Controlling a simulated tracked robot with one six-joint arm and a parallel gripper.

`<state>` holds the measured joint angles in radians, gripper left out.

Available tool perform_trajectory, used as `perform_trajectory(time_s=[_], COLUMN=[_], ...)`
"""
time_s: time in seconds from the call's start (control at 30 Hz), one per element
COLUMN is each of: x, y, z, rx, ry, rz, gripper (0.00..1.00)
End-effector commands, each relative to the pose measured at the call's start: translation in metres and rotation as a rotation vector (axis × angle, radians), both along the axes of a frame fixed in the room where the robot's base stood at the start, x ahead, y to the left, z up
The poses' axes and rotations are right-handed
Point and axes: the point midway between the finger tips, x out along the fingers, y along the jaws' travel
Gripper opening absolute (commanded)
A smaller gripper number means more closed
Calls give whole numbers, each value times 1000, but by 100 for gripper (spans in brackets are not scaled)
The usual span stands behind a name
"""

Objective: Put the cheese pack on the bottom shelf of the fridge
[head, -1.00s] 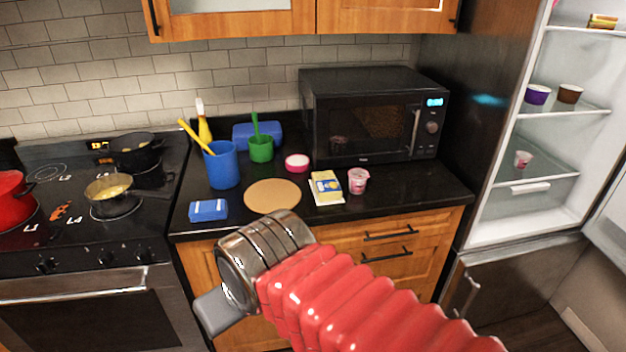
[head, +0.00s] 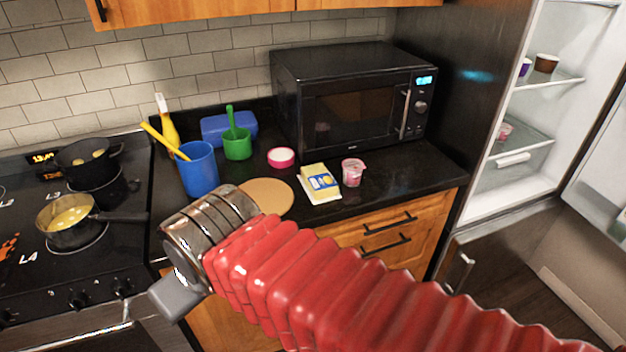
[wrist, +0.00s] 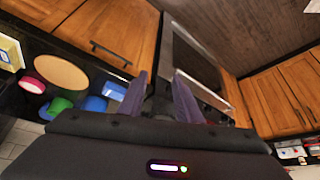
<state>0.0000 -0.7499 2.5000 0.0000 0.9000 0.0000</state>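The cheese pack (head: 320,183), yellow and white with a blue label, lies on the black counter in front of the microwave. Part of it shows at the left edge of the wrist view (wrist: 10,54). The fridge (head: 512,187) stands open at the right, with a pink cup (head: 505,131) on its lowest glass shelf (head: 530,141), above a clear drawer. My gripper's two dark fingers (wrist: 161,98) are apart with nothing between them. In the head view my arm's end is in front of the counter, left of the cheese pack and apart from it.
A pink yogurt cup (head: 352,173) stands just right of the cheese. A round board (head: 267,194), a pink-rimmed bowl (head: 281,158) and blue and green cups are to its left. The microwave (head: 350,100) is behind. The fridge door (head: 600,195) stands open at the right.

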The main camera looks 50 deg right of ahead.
Motion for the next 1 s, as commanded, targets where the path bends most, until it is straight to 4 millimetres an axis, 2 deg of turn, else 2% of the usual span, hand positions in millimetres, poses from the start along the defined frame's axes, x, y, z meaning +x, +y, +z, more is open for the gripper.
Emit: perform_trajectory(time_s=[0.2, 0.37, 0.47, 0.57, 0.67, 0.83, 1.0], x=[0, 3, 13, 28, 47, 74, 91], y=[0, -5, -17, -41, -73, -136, -197], z=[0, 0, -1, -2, -3, -4, -7], rx=[0, -5, -22, -51, -92, -167, -232], ry=[0, -6, -23, -54, -98, -180, -254], rz=[0, -13, -47, -103, -174, -286, -369], gripper=[31, 42, 50, 57, 64, 76, 76])
